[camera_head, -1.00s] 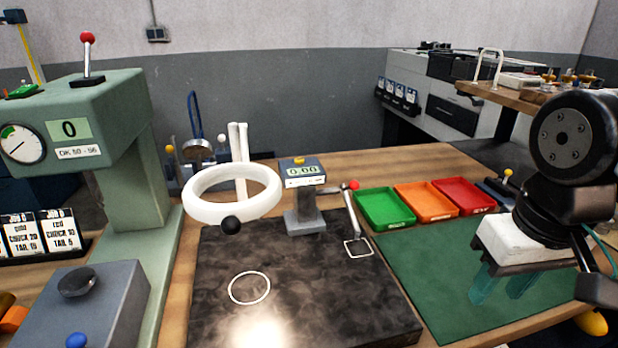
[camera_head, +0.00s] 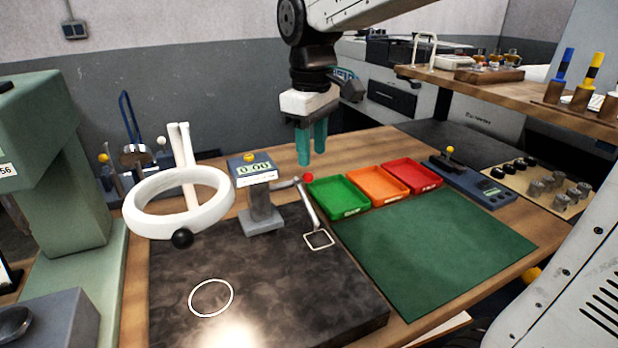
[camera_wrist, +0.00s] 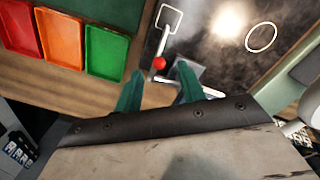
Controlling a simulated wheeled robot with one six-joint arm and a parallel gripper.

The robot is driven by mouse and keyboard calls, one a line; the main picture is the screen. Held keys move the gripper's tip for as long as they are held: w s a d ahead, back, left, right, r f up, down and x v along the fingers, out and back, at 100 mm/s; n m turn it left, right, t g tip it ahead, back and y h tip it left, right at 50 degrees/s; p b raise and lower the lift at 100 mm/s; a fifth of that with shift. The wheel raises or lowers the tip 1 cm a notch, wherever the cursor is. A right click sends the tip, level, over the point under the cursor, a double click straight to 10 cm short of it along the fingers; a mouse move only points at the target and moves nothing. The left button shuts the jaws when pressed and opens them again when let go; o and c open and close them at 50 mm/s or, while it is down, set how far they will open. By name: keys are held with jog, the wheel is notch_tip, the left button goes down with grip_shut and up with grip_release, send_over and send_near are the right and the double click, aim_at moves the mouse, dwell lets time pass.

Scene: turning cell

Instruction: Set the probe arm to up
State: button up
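The probe arm (camera_head: 309,206) is a thin grey bar beside the grey display post (camera_head: 262,205). It slopes from a red knob (camera_head: 308,178) down toward the white square outline (camera_head: 319,240) on the dark plate, joined to the post by a short side bar. My gripper (camera_head: 312,158) has two teal fingers pointing down, apart and empty. It hangs above the red knob in the head view. In the wrist view the red knob (camera_wrist: 159,63) shows between the fingertips (camera_wrist: 160,72), and no contact is visible.
Green (camera_head: 339,197), orange (camera_head: 374,184) and red (camera_head: 410,174) trays stand right of the probe arm. A white ring (camera_head: 152,180) with a black knob stands left of the post. The green mat (camera_head: 440,250) is clear.

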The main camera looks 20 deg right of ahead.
aim_at(309, 175)
jog(key=shift+w+a, duration=0.1)
jog(key=shift+w, duration=0.4)
jog(key=shift+w+f, duration=0.15)
jog(key=shift+f, duration=0.15)
notch_tip(309, 175, down, 7)
jog(key=shift+f, duration=0.1)
grip_shut()
